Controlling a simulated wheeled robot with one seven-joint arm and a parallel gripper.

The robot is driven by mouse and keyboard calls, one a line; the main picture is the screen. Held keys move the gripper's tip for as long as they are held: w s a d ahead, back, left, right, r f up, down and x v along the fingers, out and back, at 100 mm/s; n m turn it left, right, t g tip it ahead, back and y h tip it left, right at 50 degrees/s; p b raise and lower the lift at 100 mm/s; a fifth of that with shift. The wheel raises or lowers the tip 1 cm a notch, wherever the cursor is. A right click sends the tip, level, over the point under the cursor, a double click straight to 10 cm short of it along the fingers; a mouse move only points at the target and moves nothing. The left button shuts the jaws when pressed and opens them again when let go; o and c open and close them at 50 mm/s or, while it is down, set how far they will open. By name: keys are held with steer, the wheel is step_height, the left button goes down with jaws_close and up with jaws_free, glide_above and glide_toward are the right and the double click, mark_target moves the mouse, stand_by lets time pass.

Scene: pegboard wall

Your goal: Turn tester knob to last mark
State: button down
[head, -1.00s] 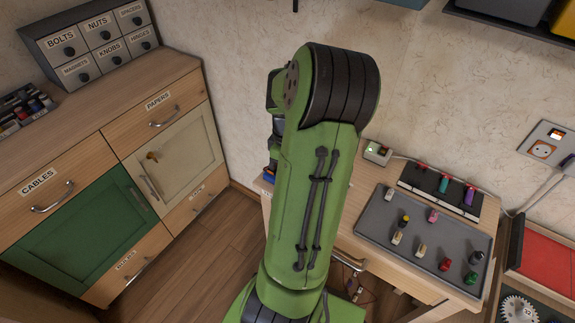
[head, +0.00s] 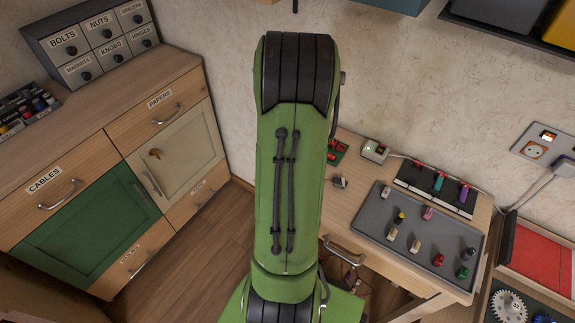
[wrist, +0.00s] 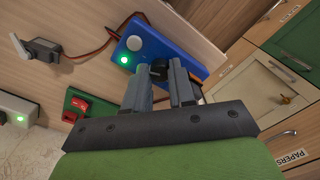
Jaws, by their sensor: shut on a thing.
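The tester is a blue box (wrist: 153,52) in the wrist view, with a lit green lamp (wrist: 124,60) and a pale round part (wrist: 134,43) on its face. Its black knob (wrist: 159,68) is between the fingertips of my gripper (wrist: 159,74), which is shut on it. The fingers hide much of the knob. I cannot make out its marks or where it points. In the head view my arm hides the tester and the gripper.
A small grey servo (wrist: 42,50) with a cable to the tester lies beside it. A green board with red switches (wrist: 82,104) is close to the fingers. In the head view, a grey tray (head: 372,222) with small parts is to the right.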

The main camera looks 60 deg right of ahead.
steer(key=shift+m, duration=1.3)
steer(key=c, duration=0.9)
jaws_free()
